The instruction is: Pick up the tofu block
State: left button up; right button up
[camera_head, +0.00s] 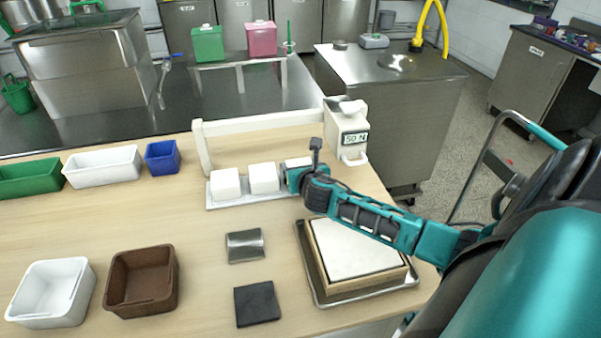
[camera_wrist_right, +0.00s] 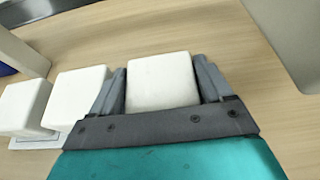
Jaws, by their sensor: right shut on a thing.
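Three white tofu blocks stand in a row on a pale tray (camera_head: 235,203) on the wooden table: a left one (camera_head: 225,184), a middle one (camera_head: 263,178) and a right one (camera_head: 297,163). My right gripper (camera_head: 290,178) is at the right block and partly hides it. In the right wrist view my right gripper (camera_wrist_right: 162,88) has one finger on each side of a tofu block (camera_wrist_right: 163,82) and is shut on it. The other two blocks (camera_wrist_right: 80,92) (camera_wrist_right: 22,105) show to its left. Whether the held block is clear of the tray cannot be told. My left gripper is not in view.
A white frame (camera_head: 265,122) and a "50 N" gauge (camera_head: 347,130) stand behind the blocks. A pressing box (camera_head: 350,250) sits at the front right. A metal piece (camera_head: 245,246), dark slab (camera_head: 257,303), brown bin (camera_head: 141,280) and white bin (camera_head: 52,292) lie in front.

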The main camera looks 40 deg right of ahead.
jog(key=shift+r, duration=0.5)
notch_tip(320, 180, up, 4)
jog(key=shift+r+p, duration=0.2)
jog(key=shift+p, duration=0.65)
notch_tip(320, 180, up, 15)
jog(key=shift+f, duration=0.15)
